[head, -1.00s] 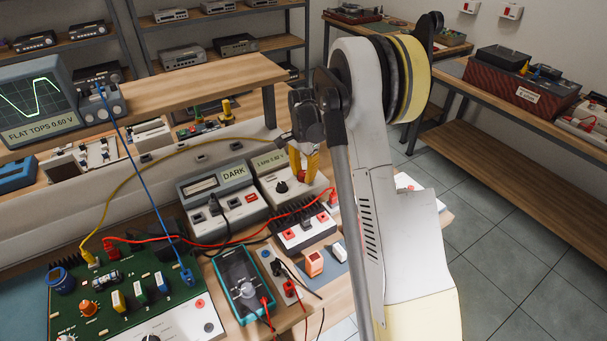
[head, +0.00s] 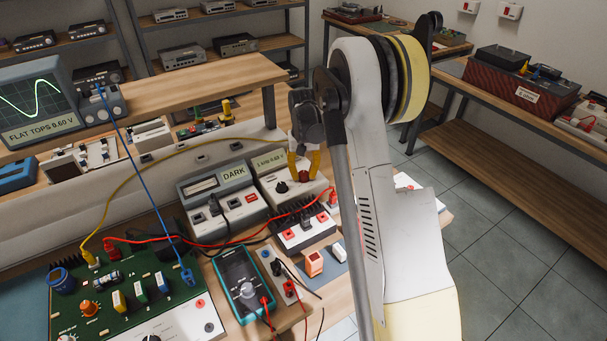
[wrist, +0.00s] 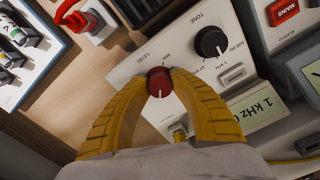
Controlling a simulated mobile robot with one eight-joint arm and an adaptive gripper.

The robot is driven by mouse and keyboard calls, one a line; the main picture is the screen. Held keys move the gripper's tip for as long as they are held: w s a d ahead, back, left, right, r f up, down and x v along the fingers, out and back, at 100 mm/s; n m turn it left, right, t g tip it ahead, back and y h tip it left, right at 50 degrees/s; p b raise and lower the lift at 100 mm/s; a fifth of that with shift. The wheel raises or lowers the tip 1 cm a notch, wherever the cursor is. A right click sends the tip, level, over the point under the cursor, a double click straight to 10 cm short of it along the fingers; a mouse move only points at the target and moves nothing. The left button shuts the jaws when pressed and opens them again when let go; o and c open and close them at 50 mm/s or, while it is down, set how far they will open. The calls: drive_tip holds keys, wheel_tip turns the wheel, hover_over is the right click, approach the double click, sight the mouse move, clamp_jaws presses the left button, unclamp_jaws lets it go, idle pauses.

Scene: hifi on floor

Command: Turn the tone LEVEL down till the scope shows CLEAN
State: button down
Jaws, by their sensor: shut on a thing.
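The tone unit (head: 268,180) is a pale box with a black TONE knob (wrist: 210,42) and a red LEVEL knob (wrist: 160,80). The red knob also shows in the head view (head: 304,177). My gripper (wrist: 160,74) is shut on the LEVEL knob, one yellow finger on each side. It comes down from above in the head view (head: 304,170). The knob's white mark points toward my palm in the wrist view. The scope (head: 70,98) at the upper left shows a green wave with rounded-looking peaks, and its label reads FLAT TOPS 0.60 V.
A meter box reading DARK (head: 235,175) stands left of the tone unit. A heatsink box with red sockets (head: 300,235) is in front. Red, yellow and blue leads run to the green circuit board (head: 120,300). A teal multimeter (head: 243,285) lies at the front.

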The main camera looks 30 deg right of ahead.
sight(304, 173)
drive_tip(key=n, duration=0.4)
drive_tip(key=shift+n, duration=2.5)
drive_tip(key=c, duration=1.1)
unclamp_jaws()
drive_tip(key=shift+o, duration=0.2)
wheel_tip(304, 173, up, 12)
